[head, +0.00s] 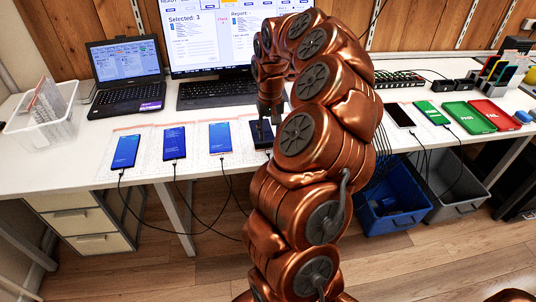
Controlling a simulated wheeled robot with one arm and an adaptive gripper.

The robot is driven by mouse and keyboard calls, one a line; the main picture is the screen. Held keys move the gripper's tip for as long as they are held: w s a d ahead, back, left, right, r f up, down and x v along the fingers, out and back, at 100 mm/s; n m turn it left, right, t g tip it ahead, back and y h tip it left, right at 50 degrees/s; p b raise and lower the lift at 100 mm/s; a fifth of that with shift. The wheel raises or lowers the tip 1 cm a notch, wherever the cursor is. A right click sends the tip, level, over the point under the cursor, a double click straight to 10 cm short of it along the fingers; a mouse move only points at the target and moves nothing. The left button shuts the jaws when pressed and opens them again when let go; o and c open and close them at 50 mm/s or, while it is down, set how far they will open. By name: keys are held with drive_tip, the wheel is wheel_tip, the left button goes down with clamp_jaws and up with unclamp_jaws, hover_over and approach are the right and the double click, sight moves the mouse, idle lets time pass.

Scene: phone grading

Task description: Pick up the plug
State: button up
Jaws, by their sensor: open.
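My arm curves over the white desk, and my gripper (264,121) points down over a dark-screened phone (255,139). The gripper is open; its fingertips are small here, and I cannot tell whether they touch anything. A thin black cable (229,187) hangs off the desk's front edge. Cables run to the lower ends of three blue-screened phones, the left one (126,152), the middle one (174,144) and the right one (220,138). Any plug at the dark phone is hidden or too small to make out. My arm covers part of the desk right of it.
A laptop (126,62), a monitor (222,38) and a keyboard (214,92) stand behind the phones. A green tray (468,117) and a red tray (495,115) lie at right. A blue bin (392,221) stands below. A power strip (398,79) lies at the back.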

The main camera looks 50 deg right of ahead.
sight(268, 152)
drive_tip(key=shift+a+f+p, duration=0.2)
drive_tip(key=shift+a+f, duration=0.05)
drive_tip(key=shift+f, duration=1.15)
drive_tip(key=shift+a+f+p, duration=0.2)
drive_tip(key=shift+f, duration=1.4)
drive_tip(key=shift+f+b, duration=0.25)
drive_tip(key=shift+b, duration=0.2)
clamp_jaws()
